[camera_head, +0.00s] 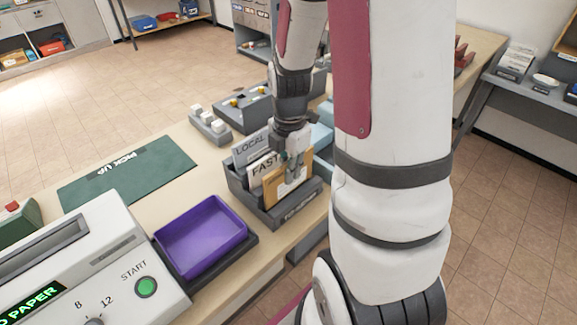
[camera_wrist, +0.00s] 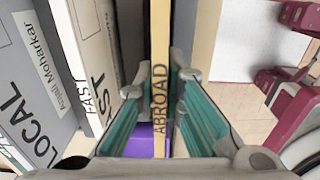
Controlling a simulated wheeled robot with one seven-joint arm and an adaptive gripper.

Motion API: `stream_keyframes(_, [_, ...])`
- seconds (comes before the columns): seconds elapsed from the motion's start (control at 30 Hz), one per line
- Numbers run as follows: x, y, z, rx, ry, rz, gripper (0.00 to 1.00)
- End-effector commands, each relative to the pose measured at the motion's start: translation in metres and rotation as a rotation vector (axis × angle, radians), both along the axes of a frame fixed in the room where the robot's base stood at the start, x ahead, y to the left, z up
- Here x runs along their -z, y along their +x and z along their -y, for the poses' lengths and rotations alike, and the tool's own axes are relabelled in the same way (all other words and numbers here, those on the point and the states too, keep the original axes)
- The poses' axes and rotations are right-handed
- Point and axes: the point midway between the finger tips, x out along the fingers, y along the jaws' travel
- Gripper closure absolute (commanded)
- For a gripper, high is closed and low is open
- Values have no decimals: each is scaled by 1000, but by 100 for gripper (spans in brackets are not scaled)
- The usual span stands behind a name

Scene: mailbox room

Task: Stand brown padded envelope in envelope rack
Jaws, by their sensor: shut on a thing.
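The brown padded envelope (camera_head: 276,187) stands upright in the front part of the dark grey envelope rack (camera_head: 291,211). My gripper (camera_head: 293,168) comes down on it from above. In the wrist view my gripper's teal fingers (camera_wrist: 160,85) lie on both sides of a thin tan edge (camera_wrist: 160,45) marked ABROAD, shut on it. A grey LOCAL card (camera_head: 249,148) and a white FAST card (camera_head: 262,166) stand behind the envelope. I cannot tell whether the envelope's bottom touches the rack floor.
A purple tray (camera_head: 202,236) stands left of the rack. A green PICK UP mat (camera_head: 128,172) lies farther left. A machine with a green START button (camera_head: 146,287) is in the near left corner. Grey boxes (camera_head: 243,108) stand behind the rack. The rack is close to the table's right edge.

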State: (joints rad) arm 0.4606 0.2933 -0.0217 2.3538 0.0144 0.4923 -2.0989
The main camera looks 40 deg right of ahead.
Motion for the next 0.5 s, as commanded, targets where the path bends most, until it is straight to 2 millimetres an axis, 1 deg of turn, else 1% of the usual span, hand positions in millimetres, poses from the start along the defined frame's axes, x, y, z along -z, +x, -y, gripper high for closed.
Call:
stream_keyframes(0.3, [22,0,0,0,1,-2,100])
stream_keyframes(0.5, [32,2,0,-1,-1,3,100])
